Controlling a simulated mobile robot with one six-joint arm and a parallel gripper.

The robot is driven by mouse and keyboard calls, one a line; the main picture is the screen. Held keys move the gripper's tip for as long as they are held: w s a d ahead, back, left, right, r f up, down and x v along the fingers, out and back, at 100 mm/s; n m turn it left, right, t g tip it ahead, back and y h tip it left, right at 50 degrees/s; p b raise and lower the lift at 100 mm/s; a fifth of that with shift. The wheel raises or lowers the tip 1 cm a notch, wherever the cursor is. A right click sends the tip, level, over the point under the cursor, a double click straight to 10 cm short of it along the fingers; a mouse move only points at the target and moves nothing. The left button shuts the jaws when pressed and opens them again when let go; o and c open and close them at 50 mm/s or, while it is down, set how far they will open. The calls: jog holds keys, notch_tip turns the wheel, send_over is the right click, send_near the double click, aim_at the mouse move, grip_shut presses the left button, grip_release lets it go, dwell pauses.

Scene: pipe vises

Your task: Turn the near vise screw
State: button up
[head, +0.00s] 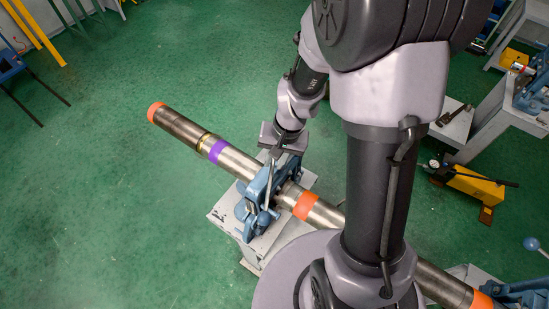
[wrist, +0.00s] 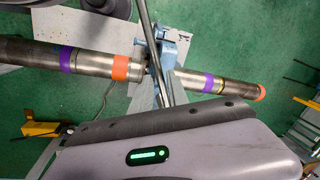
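A blue pipe vise (head: 256,203) stands on a grey stand with a long metal pipe (head: 237,160) running through it. The vise also shows in the wrist view (wrist: 168,62), below a slim metal bar (wrist: 150,35) that runs down towards my gripper. A slim bar (head: 268,184) stands up at the vise in the head view too. My gripper (head: 283,152) is just above and behind the vise, close to its top. Its dark edge and grey body (wrist: 180,140) fill the bottom of the wrist view. Its fingertips are hidden, so I cannot tell whether it grips the bar.
A second blue vise (head: 522,293) holds the pipe's other end at lower right. A yellow pump (head: 470,186) lies on the floor at right, near grey benches (head: 492,112). Blue and yellow stands (head: 38,32) are at upper left. The green floor left of the pipe is clear.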

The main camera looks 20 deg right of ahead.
jog(key=shift+s, duration=0.1)
grip_shut()
dwell(1.0)
jog(key=d+n+g+b, duration=0.1)
jog(key=d+n+b, duration=0.2)
jog(key=d+n, duration=0.4)
jog(key=shift+s+d+n, duration=0.3)
jog(key=shift+s+d, duration=0.05)
jog(key=shift+d, duration=0.2)
dwell(0.5)
